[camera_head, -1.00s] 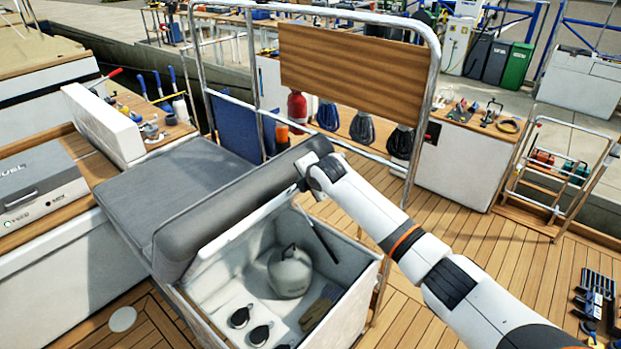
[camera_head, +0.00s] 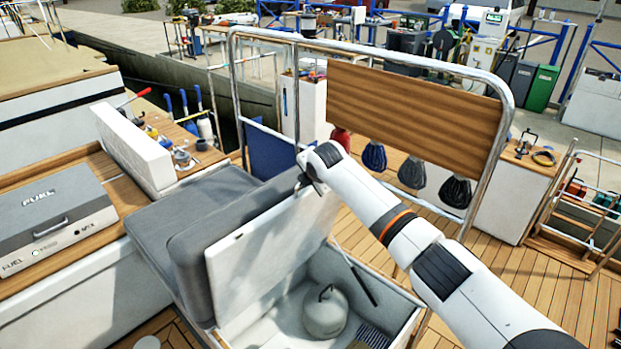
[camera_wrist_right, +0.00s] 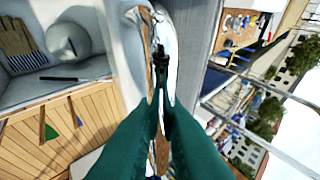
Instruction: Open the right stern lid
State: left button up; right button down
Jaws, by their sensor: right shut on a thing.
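The right stern lid (camera_head: 270,258), a white panel backed by a thick grey cushion, stands steeply raised on the left side of its locker. The open white locker (camera_head: 398,312) shows below it, to the right. My right gripper (camera_head: 308,180) is at the lid's upper far corner. The exact contact is partly hidden by the fingers. My left gripper is not in view.
A grey round container (camera_head: 325,312) and a dark rod (camera_head: 362,286) are inside the locker. A flat grey seat cushion (camera_head: 190,215) lies left of the lid. A metal rail with a wooden board (camera_head: 412,118) rises behind. Bare wooden deck (camera_head: 490,285) lies to the right.

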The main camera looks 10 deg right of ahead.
jog(key=shift+s+f, duration=0.1)
jog(key=shift+f, duration=0.1)
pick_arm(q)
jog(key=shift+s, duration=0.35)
pick_arm(e)
jog(key=c, duration=1.5)
grip_release()
jog(key=shift+a+r, duration=0.1)
jog(key=shift+r, duration=0.15)
